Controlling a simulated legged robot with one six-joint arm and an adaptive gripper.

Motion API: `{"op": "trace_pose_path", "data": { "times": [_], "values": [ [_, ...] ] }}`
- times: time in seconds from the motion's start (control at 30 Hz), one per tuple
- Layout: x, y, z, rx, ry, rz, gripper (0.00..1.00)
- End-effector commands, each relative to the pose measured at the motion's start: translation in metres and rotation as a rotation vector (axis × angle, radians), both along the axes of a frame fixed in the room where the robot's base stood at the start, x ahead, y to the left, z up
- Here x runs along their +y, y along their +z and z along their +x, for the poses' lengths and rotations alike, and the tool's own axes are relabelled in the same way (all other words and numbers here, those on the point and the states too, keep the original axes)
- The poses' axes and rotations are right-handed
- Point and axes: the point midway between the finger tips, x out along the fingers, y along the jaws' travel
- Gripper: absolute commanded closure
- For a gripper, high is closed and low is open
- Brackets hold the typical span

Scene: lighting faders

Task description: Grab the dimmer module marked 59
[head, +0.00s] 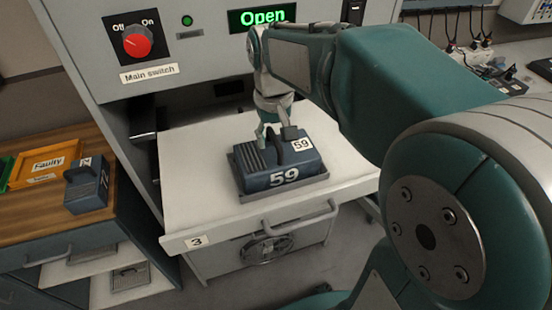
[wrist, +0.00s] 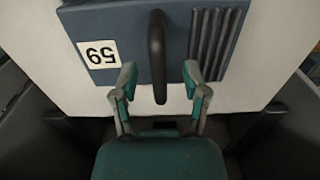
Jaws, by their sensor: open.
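The blue dimmer module marked 59 (head: 283,172) sits on a dark base on the pulled-out white drawer (head: 190,170) labelled 3. Its number shows on the front and on a top label. In the wrist view the module (wrist: 120,28) has a dark upright handle (wrist: 157,50) in the middle, with ribs on one side. My gripper (head: 276,136) is over the module at its handle. In the wrist view my gripper (wrist: 157,80) is open, with one finger on each side of the handle's near end. I see gaps between the fingers and the handle.
A cabinet with a red main switch (head: 137,41) and a green "Open" display (head: 262,17) stands behind. At left a wooden-topped bench (head: 35,210) holds another blue module (head: 86,186) and an orange tray marked "Faulty" (head: 44,164). The drawer surface around the module is clear.

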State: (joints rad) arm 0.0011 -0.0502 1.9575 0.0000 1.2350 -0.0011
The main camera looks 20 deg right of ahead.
Motion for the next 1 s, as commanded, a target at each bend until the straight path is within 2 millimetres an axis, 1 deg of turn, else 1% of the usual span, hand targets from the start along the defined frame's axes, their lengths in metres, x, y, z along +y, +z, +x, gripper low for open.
{"op": "trace_pose_path", "data": {
  "times": [0.1, 0.27, 0.3, 0.4, 0.83, 0.93, 1.0],
  "values": [
    [0.0, -0.004, 0.0, -0.001, 0.0, 0.0, 0.42],
    [0.0, -0.004, 0.0, -0.001, 0.0, 0.0, 0.42],
    [0.0, -0.004, 0.0, -0.001, 0.0, 0.0, 0.59],
    [0.0, -0.004, 0.0, -0.001, 0.0, 0.0, 1.0],
    [0.0, -0.002, 0.0, -0.003, 0.0, 0.0, 1.0],
    [0.0, 0.004, 0.001, -0.004, 0.0, 0.0, 1.0],
    [0.0, 0.011, 0.001, -0.006, 0.0, 0.0, 1.0]
  ]
}}
